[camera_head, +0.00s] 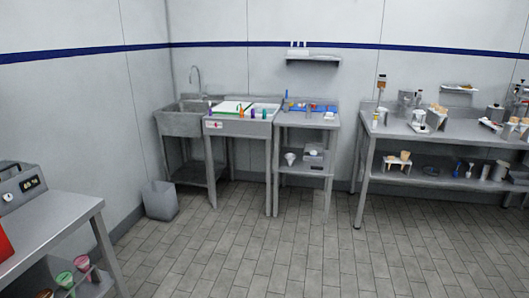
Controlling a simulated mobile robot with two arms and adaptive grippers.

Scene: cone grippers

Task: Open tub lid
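Neither of my grippers shows in the head view. No tub lid can be told for certain at this distance. A paler rectangular area (265,109) lies to the right of the panel. I cannot tell whether either is a lid or an open tub.
A steel sink (180,120) stands left of the cabinet, with a grey bin (159,200) on the floor before it. A small table (318,121) and a long counter (450,130) stand to the right. A steel counter (45,228) is near at left. The tiled floor between is clear.

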